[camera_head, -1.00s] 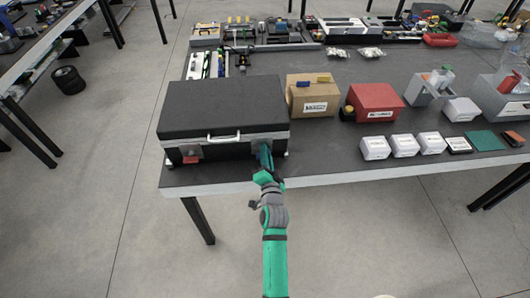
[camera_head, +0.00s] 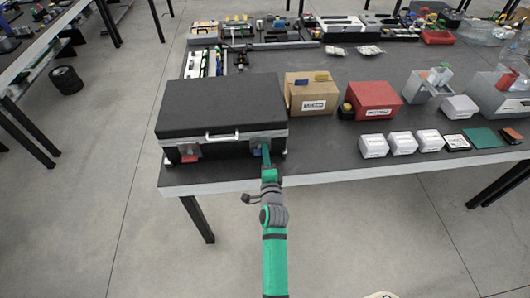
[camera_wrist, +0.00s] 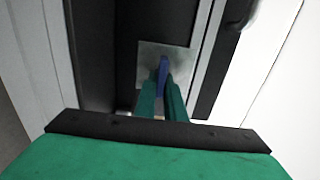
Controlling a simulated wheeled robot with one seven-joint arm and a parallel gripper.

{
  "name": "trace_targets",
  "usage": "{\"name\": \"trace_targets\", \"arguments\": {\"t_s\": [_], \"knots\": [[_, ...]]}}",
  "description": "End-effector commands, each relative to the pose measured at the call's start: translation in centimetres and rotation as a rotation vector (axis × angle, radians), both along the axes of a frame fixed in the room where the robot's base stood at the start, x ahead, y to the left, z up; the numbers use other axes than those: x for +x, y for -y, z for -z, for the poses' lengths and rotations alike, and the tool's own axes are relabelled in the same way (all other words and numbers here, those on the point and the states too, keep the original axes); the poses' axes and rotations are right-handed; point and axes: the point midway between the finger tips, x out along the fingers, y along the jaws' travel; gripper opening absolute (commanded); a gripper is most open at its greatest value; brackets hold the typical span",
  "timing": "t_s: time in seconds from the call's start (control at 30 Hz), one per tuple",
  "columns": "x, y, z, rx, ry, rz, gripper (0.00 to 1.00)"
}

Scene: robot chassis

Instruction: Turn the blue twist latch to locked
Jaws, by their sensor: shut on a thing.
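The blue twist latch (camera_wrist: 163,75) shows in the wrist view as a thin blue tab on a square metal plate (camera_wrist: 182,60). My gripper (camera_wrist: 162,100) is shut on it, with a green finger on each side of the tab. In the head view my gripper (camera_head: 266,153) is at the right part of the black case's front, and a bit of the blue latch (camera_head: 256,153) shows to its left. The black case (camera_head: 222,108) is closed and sits at the table's front left corner. The fingers hide part of the latch.
A red latch (camera_head: 189,158) and a grey handle (camera_head: 222,135) are on the case front. A cardboard box (camera_head: 311,97) and a red box (camera_head: 373,100) stand to the right. Several white boxes (camera_head: 402,143) line the table front. The floor before the table is clear.

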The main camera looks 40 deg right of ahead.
Motion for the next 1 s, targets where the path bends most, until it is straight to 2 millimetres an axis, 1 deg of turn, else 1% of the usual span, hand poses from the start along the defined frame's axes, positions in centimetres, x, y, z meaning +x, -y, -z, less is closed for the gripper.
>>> {"name": "trace_targets", "arguments": {"t_s": [0.43,0.47,0.5,0.53,0.83,0.93,1.0], "knots": [[-0.1,0.1,0.1,0.008,0.004,0.003,0.0],[-0.1,0.1,0.1,0.008,0.004,0.003,0.17],[-0.1,0.1,0.1,0.008,0.004,0.003,0.26],[-0.1,0.1,0.1,0.008,0.004,0.002,0.28],[-0.1,0.0,0.1,0.007,0.004,0.001,0.28],[-0.6,-0.3,0.1,0.006,0.004,0.001,0.28],[-1.2,-0.7,0.2,0.007,0.002,0.001,0.28]]}}
